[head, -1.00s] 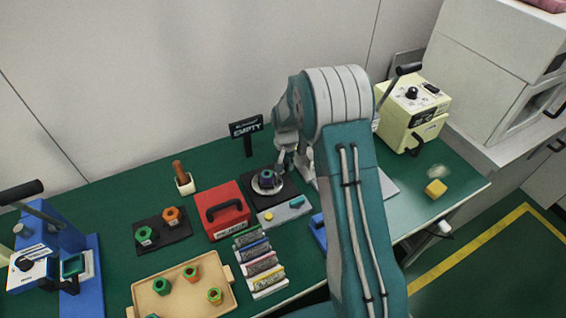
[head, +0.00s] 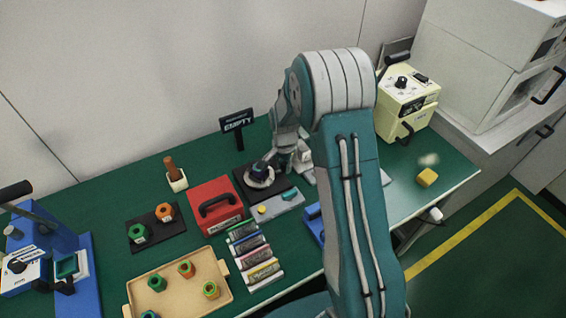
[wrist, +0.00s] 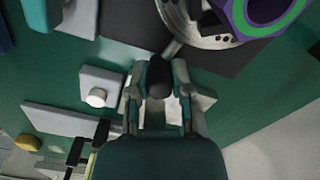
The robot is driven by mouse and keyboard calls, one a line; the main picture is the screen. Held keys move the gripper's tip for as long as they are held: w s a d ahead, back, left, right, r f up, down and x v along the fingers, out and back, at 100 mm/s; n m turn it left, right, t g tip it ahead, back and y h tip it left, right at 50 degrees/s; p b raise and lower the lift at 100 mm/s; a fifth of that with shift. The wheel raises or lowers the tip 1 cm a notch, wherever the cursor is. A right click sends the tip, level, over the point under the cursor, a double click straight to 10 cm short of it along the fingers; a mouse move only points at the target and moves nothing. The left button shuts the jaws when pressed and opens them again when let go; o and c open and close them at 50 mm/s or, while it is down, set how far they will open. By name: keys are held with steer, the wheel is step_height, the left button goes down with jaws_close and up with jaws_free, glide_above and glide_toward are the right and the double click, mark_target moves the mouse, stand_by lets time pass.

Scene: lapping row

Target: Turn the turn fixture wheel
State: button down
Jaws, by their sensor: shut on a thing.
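The turn fixture wheel (head: 262,182) is a grey metal disc on a black base plate (head: 284,195) on the green bench. In the wrist view the disc (wrist: 187,27) is at the top, with a short metal rod (wrist: 172,48) running from its rim to a black handle knob (wrist: 158,76). A purple and green ring part (wrist: 238,22) sits on the disc. My gripper (wrist: 159,85) has its two fingers shut on the black knob. In the head view my gripper (head: 291,163) is at the wheel's right side, where my arm partly hides it.
A red case (head: 215,205), a grey panel (head: 275,207) and a sign reading EMPTY (head: 237,121) stand close to the wheel. A tan tray (head: 218,290) holds several parts. A cream box (head: 405,105) and yellow block (head: 427,177) are to the right. A blue press (head: 85,265) is far left.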

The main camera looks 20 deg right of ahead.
mark_target(283, 184)
steer(key=shift+s+a+f+m, duration=0.1)
steer(key=shift+s+a+m, duration=0.05)
steer(key=shift+s+m, duration=0.65)
steer(key=shift+s+a+f+m, duration=0.15)
steer(key=shift+s+m, duration=0.45)
steer(key=shift+m, duration=0.3)
steer(key=shift+s+a+m, duration=0.2)
steer(key=shift+s+m, duration=0.25)
steer(key=shift+m, duration=0.3)
steer(key=shift+s+a+m, duration=0.2)
steer(key=shift+s+m, duration=0.25)
steer(key=shift+m, duration=0.3)
steer(key=shift+s+a, duration=0.1)
steer(key=c, duration=0.5)
jaws_free()
steer(key=shift+c, duration=0.2)
steer(key=shift+w+a+r, duration=0.15)
steer(key=shift+w, duration=0.05)
steer(key=shift+r, duration=0.4)
step_height(283, 184, up, 11)
